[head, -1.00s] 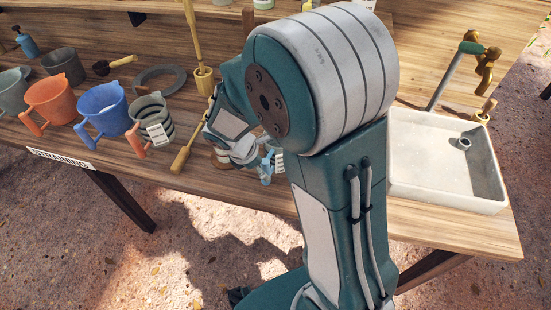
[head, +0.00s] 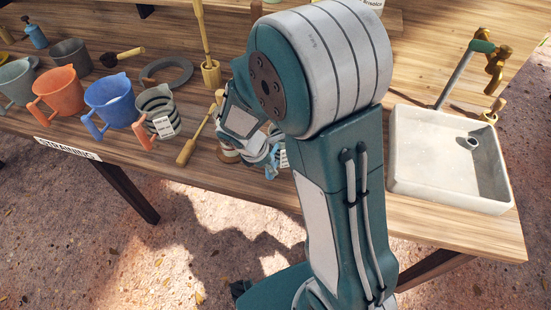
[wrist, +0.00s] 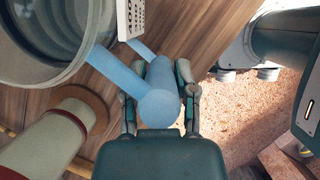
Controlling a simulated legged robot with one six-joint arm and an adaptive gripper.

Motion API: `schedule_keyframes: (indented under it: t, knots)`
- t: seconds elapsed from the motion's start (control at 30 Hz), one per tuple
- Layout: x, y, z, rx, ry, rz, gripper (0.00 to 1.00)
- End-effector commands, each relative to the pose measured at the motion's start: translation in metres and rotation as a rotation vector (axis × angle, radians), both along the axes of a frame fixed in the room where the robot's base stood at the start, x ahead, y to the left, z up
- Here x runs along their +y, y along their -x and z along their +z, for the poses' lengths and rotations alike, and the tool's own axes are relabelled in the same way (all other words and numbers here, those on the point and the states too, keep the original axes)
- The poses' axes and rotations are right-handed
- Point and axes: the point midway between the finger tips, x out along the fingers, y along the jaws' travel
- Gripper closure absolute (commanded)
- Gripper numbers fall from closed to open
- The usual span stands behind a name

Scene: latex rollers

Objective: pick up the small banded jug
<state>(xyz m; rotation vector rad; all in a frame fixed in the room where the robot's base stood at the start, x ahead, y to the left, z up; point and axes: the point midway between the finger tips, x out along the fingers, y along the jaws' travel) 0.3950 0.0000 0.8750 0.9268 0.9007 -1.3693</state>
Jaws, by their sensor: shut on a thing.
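The small banded jug has a greyish body (wrist: 45,35) at the upper left of the wrist view, with a light blue handle (wrist: 157,102) and a pale tag. My gripper (wrist: 155,85) is shut on that handle, with one finger on each side of it. In the head view my arm hides most of this jug; only bits of its blue handle (head: 272,167) and pale label show near the bench's front edge. I cannot tell whether its base touches the bench. A larger banded jug (head: 155,105) with an orange handle stands to the left.
A blue jug (head: 110,98), an orange jug (head: 60,90) and grey jugs line the bench's left side. A wooden-handled tool (head: 190,148) lies near the gripper. A cream spool-like thing (wrist: 45,145) stands close by. A pale basin (head: 425,165) sits at the right.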

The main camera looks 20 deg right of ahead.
Motion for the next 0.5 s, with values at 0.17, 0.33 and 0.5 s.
schedule_keyframes:
  t: [0.17,0.33,0.5]
  knots:
    - [0.000,-0.001,0.003,-0.002,0.000,0.000,1.00]
    - [0.000,-0.001,0.012,-0.004,0.001,0.001,1.00]
    - [0.000,-0.001,0.027,-0.004,0.000,0.000,1.00]
